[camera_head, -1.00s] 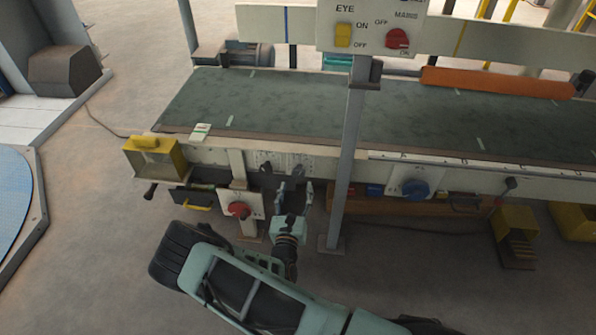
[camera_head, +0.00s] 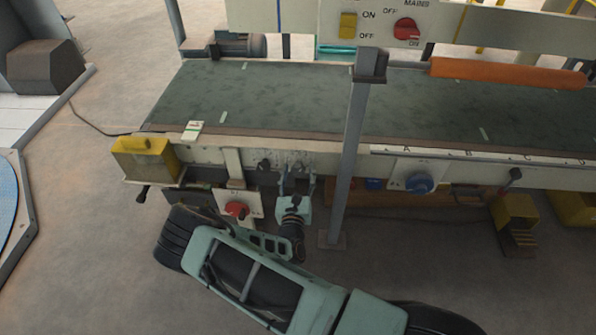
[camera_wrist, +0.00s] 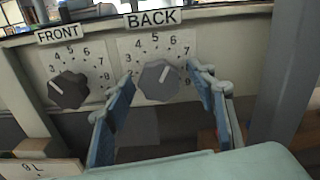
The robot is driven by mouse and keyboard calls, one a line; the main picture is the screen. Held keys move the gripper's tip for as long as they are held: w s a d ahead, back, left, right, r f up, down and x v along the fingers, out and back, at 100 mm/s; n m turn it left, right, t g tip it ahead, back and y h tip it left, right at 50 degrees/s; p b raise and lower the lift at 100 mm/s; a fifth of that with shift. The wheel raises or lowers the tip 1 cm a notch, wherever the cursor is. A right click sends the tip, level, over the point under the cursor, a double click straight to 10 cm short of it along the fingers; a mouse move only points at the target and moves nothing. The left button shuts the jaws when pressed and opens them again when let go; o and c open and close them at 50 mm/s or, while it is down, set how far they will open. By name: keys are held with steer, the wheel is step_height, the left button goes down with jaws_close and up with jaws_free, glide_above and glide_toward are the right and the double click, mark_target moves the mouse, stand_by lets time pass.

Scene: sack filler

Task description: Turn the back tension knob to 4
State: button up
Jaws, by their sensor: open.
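The BACK knob (camera_wrist: 158,82) is a grey lobed dial under the BACK label in the wrist view. Its white pointer mark leans up and right, roughly toward 6. The 4 (camera_wrist: 138,45) is printed to the upper left of the knob. In the head view the back dial plate (camera_head: 297,157) is on the machine's front rail, partly behind my gripper (camera_head: 298,182). In the wrist view my gripper (camera_wrist: 161,88) is open, with one blue-padded finger on each side of the BACK knob. I cannot tell whether either finger touches it.
The darker FRONT knob (camera_wrist: 68,90) is just left of the BACK one. A grey post (camera_head: 352,160) stands close to the right of my gripper. A red knob (camera_head: 236,209) is at lower left, a blue knob (camera_head: 419,184) farther right.

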steer(key=c, duration=1.2)
steer(key=shift+o, duration=0.2)
steer(key=shift+r+n+p, duration=0.1)
steer(key=shift+n+p, duration=0.2)
steer(key=shift+n, duration=0.1)
steer(key=shift+n+p, duration=0.4)
steer(key=shift+n, duration=0.2)
steer(key=n+p, duration=0.1)
steer(key=n, duration=0.2)
steer(key=n+p, duration=0.1)
steer(key=n, duration=0.5)
steer(key=shift+d+n, duration=0.1)
steer(key=shift+n, duration=0.2)
